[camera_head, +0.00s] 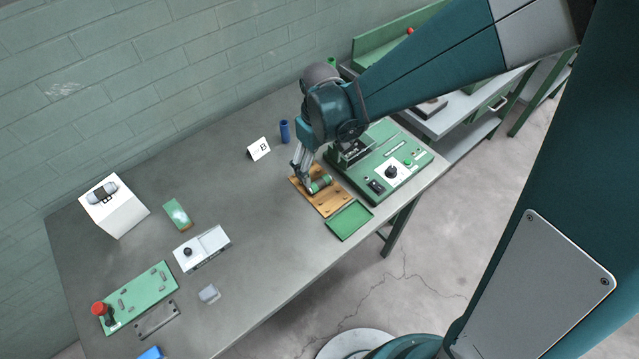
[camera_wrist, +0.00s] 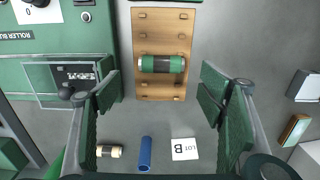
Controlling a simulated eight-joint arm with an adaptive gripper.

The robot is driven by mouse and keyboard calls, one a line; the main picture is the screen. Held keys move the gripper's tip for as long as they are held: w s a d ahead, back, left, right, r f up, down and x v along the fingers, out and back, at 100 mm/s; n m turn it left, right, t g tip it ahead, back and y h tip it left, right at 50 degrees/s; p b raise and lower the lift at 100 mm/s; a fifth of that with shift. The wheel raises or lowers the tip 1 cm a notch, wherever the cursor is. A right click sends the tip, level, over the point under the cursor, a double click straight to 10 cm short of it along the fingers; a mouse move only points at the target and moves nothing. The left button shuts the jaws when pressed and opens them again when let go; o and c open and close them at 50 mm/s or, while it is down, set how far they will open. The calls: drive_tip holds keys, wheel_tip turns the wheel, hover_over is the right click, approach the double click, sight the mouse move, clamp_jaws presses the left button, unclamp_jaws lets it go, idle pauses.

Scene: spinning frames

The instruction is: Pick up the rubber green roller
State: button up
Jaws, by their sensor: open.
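The green roller (camera_head: 321,184) lies on its side on a wooden board (camera_head: 332,204) on the grey table. In the wrist view the roller (camera_wrist: 162,64) is green with dark bands and pale ends, and it lies across the board between small wooden pegs. My gripper (camera_head: 302,184) points down over the board, close beside the roller in the head view. In the wrist view my gripper (camera_wrist: 160,88) is open, with nothing between its two green-padded fingers. The roller shows just beyond the fingertips, and I cannot tell whether a finger touches it.
A green machine (camera_head: 392,165) stands right of the board, with a green tray (camera_head: 349,220) in front. A cream roller (camera_wrist: 110,151) lies nearby. The table's left half holds a white box (camera_head: 114,212) and fixtures.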

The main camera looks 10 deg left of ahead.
sight(319, 181)
drive_tip(key=shift+f, duration=0.8)
drive_tip(key=shift+s+f, duration=0.15)
drive_tip(key=shift+f, duration=2.45)
drive_tip(key=shift+c, duration=0.5)
drive_tip(key=c, duration=0.9)
